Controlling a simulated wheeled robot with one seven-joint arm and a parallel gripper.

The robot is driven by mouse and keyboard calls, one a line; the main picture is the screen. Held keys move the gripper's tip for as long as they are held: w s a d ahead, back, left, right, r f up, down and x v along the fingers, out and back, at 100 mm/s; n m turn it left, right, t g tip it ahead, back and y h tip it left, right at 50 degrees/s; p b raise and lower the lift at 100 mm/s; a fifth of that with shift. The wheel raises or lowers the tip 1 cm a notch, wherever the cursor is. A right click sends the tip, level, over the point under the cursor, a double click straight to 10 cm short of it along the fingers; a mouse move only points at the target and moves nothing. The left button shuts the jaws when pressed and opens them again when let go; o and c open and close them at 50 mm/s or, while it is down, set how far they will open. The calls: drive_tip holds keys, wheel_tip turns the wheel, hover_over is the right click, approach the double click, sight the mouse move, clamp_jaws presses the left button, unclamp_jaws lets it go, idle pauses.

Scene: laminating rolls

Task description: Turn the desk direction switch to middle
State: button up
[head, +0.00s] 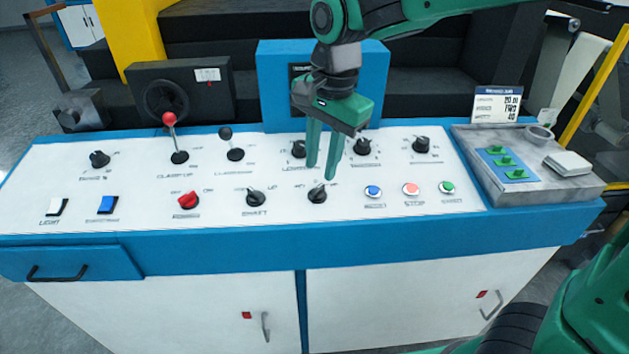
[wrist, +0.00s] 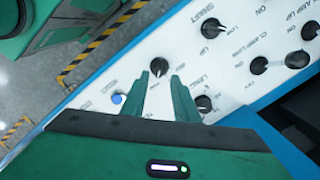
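A black rotary knob (head: 317,195) in the front row of the desk, left of the blue button, appears to be the direction switch; its label is too small to read surely. Its light pointer mark appears to aim toward the upper right in the head view. The knob also shows in the wrist view (wrist: 159,66), just beyond the fingertips. My gripper (head: 321,175) points down over the desk, with its fingers apart and nothing between them. In the wrist view my gripper (wrist: 160,77) lines up with the knob, which sits near the gap. Contact cannot be told.
Black knobs (head: 362,147) stand behind my fingers. A red-topped lever (head: 170,121) rises farther left.

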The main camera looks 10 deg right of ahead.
sight(317, 188)
drive_tip(key=shift+w+a+f, duration=0.15)
drive_tip(key=shift+f, duration=1.4)
drive_tip(key=shift+w+a+f, duration=0.1)
drive_tip(key=shift+f, duration=1.4)
clamp_jaws()
drive_tip(key=shift+a, duration=0.25)
drive_tip(key=shift+d, duration=0.15)
